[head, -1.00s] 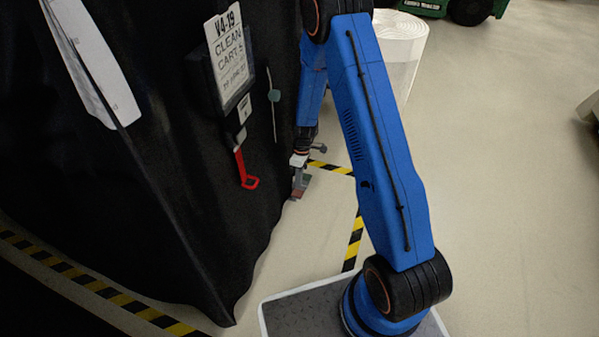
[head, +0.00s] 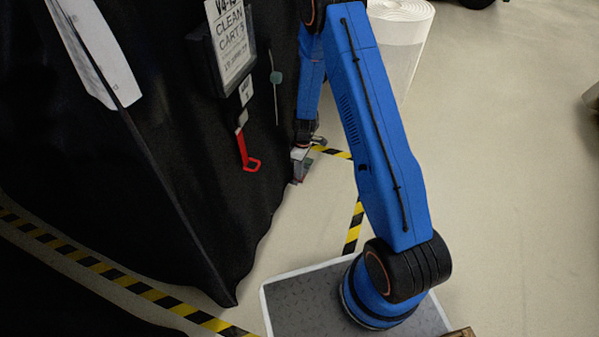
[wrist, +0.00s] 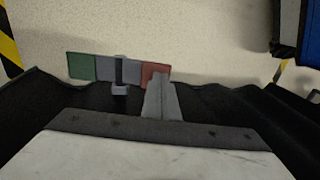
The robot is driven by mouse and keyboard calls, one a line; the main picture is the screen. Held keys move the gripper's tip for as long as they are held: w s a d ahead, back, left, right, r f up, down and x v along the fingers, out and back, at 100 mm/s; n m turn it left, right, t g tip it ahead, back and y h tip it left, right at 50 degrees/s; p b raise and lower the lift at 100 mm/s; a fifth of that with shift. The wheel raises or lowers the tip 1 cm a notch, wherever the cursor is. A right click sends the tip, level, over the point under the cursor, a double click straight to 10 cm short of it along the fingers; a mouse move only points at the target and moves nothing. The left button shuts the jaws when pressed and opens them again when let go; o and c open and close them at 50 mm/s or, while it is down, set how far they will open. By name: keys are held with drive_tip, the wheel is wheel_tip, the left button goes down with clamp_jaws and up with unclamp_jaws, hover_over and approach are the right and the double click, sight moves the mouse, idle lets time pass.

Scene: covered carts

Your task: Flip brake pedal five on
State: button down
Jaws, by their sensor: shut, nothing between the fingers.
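The brake pedal (wrist: 104,69) shows in the wrist view as a flat bar at the hem of the black cover, with a green left end, a grey middle and a red right end. A dark stem crosses its middle. My gripper (wrist: 157,84) is shut and empty, its grey fingers overlapping the red end's lower edge; I cannot tell whether they touch. In the head view my gripper (head: 299,157) is low beside the cover, small and partly hidden by my arm. The pedal is too small to make out clearly there.
The black-covered cart (head: 160,170) fills the left, with a "Clean Cart" sign (head: 231,45) and a hanging red handle (head: 246,150). Yellow-black tape (head: 354,230) marks the floor. A white roll (head: 398,50) stands behind my arm.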

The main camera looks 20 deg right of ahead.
sight(298, 181)
drive_tip(key=shift+s+f, duration=0.1)
drive_tip(key=shift+s+a+f, duration=0.25)
drive_tip(key=shift+s+f, duration=0.05)
drive_tip(key=shift+f, duration=0.1)
drive_tip(key=shift+s+a+f, duration=0.2)
drive_tip(key=shift+s+f, duration=0.1)
drive_tip(key=shift+f, duration=0.3)
drive_tip(key=shift+s+a+f, duration=0.2)
drive_tip(key=shift+s+f, duration=0.05)
drive_tip(key=shift+f, duration=0.35)
drive_tip(key=shift+s, duration=0.1)
drive_tip(key=shift+a+r, duration=0.15)
drive_tip(key=shift+r, duration=0.3)
wheel_tip(298, 181, up, 13)
drive_tip(key=s+a, duration=0.1)
drive_tip(key=s, duration=0.1)
drive_tip(key=shift+s+a, duration=0.2)
drive_tip(key=shift+a, duration=0.15)
